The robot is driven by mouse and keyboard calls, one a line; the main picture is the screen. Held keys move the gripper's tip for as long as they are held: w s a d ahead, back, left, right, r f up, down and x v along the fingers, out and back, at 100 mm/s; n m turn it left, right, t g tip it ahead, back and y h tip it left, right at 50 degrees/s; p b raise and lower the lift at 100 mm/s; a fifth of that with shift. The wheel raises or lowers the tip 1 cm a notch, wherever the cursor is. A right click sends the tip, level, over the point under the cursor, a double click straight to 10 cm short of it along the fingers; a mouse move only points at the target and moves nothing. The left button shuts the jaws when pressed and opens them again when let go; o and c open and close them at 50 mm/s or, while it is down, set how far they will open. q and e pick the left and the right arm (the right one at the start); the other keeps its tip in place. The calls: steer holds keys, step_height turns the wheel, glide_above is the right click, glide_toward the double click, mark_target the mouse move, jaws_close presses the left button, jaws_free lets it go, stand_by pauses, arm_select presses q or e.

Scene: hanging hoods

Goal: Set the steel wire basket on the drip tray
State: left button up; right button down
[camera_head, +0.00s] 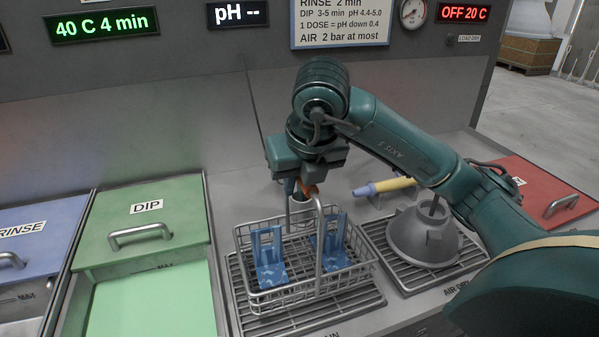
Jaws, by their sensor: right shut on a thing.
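The steel wire basket (283,298) is over the drip tray (352,307), a dark slatted grate in the counter. It looks level; I cannot tell whether its bottom touches the slats. Two blue holders stand in it, one at left (270,262) and one at right (333,246). My right gripper (305,186) is above the basket, shut on the top of its tall handle, at an orange part. The gripper hides part of the handle's top. My left gripper is out of view.
A green DIP lid (150,222) and a blue RINSE lid (25,240) are at left. A grey cone-shaped nozzle (423,238) stands on another grate at right. A yellow-handled tool (385,187) lies behind, and a red lid (540,190) is far right.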

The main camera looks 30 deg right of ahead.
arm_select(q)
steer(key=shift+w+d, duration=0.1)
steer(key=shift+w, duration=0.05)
arm_select(e)
step_height(320, 180, down, 4)
steer(key=shift+r, duration=0.2)
steer(key=shift+f, duration=0.1)
steer(key=c, duration=1.3)
jaws_free()
steer(key=p+v, duration=0.2)
steer(key=v, duration=0.8)
steer(key=shift+s+r+p, duration=0.1)
steer(key=shift+r+p, duration=0.2)
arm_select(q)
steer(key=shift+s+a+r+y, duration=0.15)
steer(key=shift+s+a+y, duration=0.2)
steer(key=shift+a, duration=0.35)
arm_select(e)
steer(key=shift+s+a+r, duration=0.1)
steer(key=shift+s+r, duration=0.25)
steer(key=shift+r, duration=0.3)
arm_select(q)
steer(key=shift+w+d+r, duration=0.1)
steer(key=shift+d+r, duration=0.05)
